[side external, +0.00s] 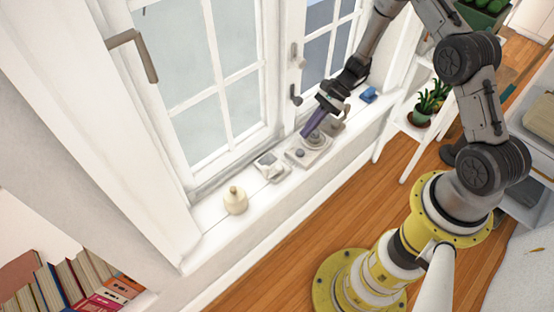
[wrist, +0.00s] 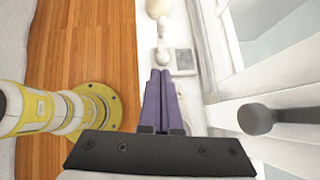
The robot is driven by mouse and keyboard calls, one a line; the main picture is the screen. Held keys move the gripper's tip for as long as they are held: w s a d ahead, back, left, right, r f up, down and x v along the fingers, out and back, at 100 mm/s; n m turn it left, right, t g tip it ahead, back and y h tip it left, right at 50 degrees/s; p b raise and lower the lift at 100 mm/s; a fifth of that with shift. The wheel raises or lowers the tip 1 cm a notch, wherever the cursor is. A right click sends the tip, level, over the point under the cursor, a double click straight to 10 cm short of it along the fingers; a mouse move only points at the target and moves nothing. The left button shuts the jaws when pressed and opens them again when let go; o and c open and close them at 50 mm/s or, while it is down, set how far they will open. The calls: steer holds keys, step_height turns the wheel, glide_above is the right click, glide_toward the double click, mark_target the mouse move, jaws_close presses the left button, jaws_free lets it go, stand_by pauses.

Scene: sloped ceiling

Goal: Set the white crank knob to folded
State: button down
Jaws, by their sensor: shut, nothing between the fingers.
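A white crank knob (wrist: 163,57) shows in the wrist view, just beyond my fingertips, on or beside a small grey-white plate (wrist: 183,60). In the side view it seems to be the small white fitting (side external: 268,162) on the windowsill; its fold position is too small to tell. My gripper (side external: 305,133) has purple fingers pointing down at the sill, above a grey plate with a round button (side external: 300,153). In the wrist view the fingers (wrist: 160,73) are together and empty, apart from the crank. They hide part of the sill.
A cream bell-shaped object (side external: 235,200) stands left on the sill (side external: 205,222). A beige-grey fitting (side external: 337,120) and a blue block (side external: 368,95) lie right. Window handles (side external: 296,96) stick out behind my gripper; one is close in the wrist view (wrist: 257,118). The wooden floor is below.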

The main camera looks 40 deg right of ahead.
mark_target(266, 172)
steer(key=x, duration=0.9)
steer(key=shift+a+f, duration=0.1)
steer(key=shift+a, duration=0.1)
steer(key=a, duration=0.3)
steer(key=shift+w+a+f, duration=0.15)
steer(key=shift+w+f, duration=0.05)
steer(key=shift+w, duration=0.1)
steer(key=shift+a, duration=0.55)
